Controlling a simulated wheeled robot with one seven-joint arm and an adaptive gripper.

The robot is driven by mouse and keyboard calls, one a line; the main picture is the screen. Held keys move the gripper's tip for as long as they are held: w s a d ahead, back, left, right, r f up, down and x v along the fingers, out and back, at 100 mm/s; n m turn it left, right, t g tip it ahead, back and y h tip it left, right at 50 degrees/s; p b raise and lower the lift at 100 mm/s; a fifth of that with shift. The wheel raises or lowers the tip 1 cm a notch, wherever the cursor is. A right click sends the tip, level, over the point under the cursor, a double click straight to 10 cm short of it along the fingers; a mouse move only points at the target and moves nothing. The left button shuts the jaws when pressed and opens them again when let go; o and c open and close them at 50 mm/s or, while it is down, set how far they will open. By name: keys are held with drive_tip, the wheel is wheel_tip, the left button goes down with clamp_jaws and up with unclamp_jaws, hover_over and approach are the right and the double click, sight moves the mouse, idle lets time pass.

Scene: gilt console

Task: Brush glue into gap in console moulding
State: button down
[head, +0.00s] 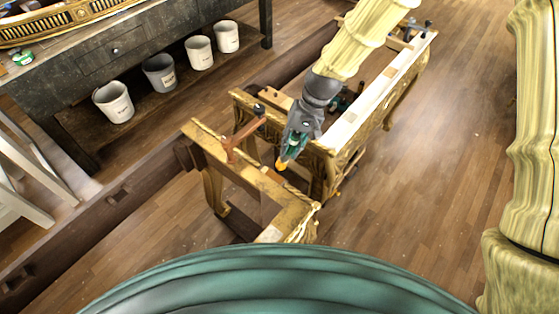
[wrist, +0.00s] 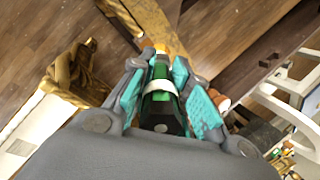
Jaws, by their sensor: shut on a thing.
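My gripper (head: 291,142) is shut on a green glue tool with a pale band and an orange tip. The tool also shows between the teal finger pads in the wrist view (wrist: 163,98); I cannot tell whether it is a brush or a bottle. In the head view its orange tip points down over the gilt console, between a near corner section (head: 225,155) and a longer far section (head: 380,97). The tip looks apart from the wood, but the distance is unclear. I cannot make out the gap in the moulding.
A brown clamp-like tool (head: 240,136) stands up from the near section, close left of my gripper. A dark beam (head: 95,222) runs along the left side. Several pots, one a white pot (head: 114,103), stand on a bench shelf. The wooden floor at right is clear.

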drive_tip(key=shift+w+a+y+b, duration=0.3)
drive_tip(key=shift+w+a+b, duration=0.05)
drive_tip(key=shift+w+a, duration=0.05)
drive_tip(key=shift+w+a+f+g+y+b, duration=0.1)
drive_tip(key=shift+w+a+g+y+b, duration=0.1)
drive_tip(key=shift+w+a+y+b, duration=0.4)
drive_tip(key=shift+w+a+f+g+y+b, duration=0.2)
drive_tip(key=shift+w+a+b, duration=0.1)
drive_tip(key=shift+w+b, duration=0.55)
drive_tip(key=shift+w+a+f+g+y+b, duration=0.1)
drive_tip(key=shift+w+a+g+y+b, duration=0.15)
drive_tip(key=shift+w+a+b, duration=0.45)
drive_tip(key=shift+s+d, duration=0.1)
drive_tip(key=shift+d, duration=0.25)
